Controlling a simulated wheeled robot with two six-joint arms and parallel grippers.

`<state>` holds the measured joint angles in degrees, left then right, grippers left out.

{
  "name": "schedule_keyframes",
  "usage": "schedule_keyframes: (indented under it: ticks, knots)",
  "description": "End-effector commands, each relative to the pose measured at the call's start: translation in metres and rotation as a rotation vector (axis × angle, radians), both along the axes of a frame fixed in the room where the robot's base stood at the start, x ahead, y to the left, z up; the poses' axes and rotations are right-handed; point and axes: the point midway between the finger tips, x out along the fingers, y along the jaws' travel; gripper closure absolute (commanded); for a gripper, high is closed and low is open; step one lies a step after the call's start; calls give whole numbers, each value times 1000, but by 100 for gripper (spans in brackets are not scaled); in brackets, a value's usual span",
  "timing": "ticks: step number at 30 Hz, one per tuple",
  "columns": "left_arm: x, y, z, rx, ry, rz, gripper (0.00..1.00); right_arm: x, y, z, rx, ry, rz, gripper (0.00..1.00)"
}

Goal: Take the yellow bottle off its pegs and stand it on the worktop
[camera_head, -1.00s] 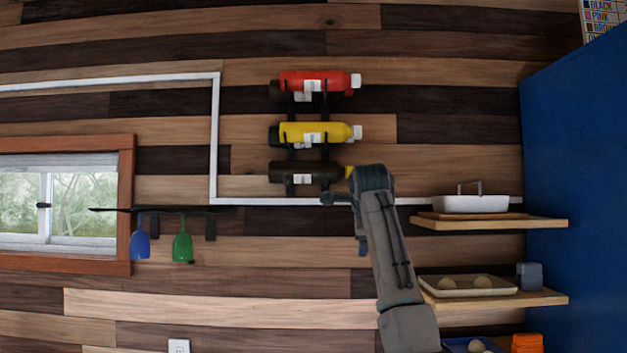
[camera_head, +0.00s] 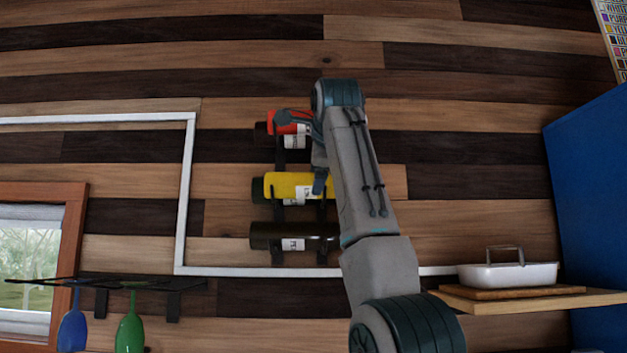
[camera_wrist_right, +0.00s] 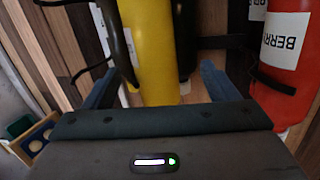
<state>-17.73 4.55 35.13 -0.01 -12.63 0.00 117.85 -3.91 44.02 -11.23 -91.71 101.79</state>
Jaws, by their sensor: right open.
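The yellow bottle (camera_head: 281,186) lies on its side on dark wall pegs, in the middle of a stack of three. My right arm hides its cap end in the head view. My right gripper (camera_head: 303,150) is open in front of the rack, one finger over the red bottle (camera_head: 291,128) and the other over the yellow one. In the right wrist view, the yellow bottle (camera_wrist_right: 152,50) shows between the spread fingers of my right gripper (camera_wrist_right: 160,85); I cannot tell whether they touch it. My left gripper is not in view.
A dark bottle (camera_head: 272,236) lies on the pegs below. The red bottle (camera_wrist_right: 288,45) is close beside one finger in the wrist view. A shelf (camera_head: 535,299) with a white dish (camera_head: 510,274) is at the right.

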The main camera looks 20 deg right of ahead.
Motion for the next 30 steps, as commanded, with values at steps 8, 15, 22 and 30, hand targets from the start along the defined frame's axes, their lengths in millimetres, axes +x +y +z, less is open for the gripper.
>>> schedule_keyframes:
  ticks: [8,15,22,30]
  knots:
    - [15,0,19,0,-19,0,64,21,-6,-10,1,2,-1,19]
    - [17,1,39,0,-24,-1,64,45,-11,-22,1,1,0,19]
    - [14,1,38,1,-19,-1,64,50,-11,-27,1,-1,0,19]
    - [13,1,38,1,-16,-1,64,50,-11,-27,1,-1,0,55]
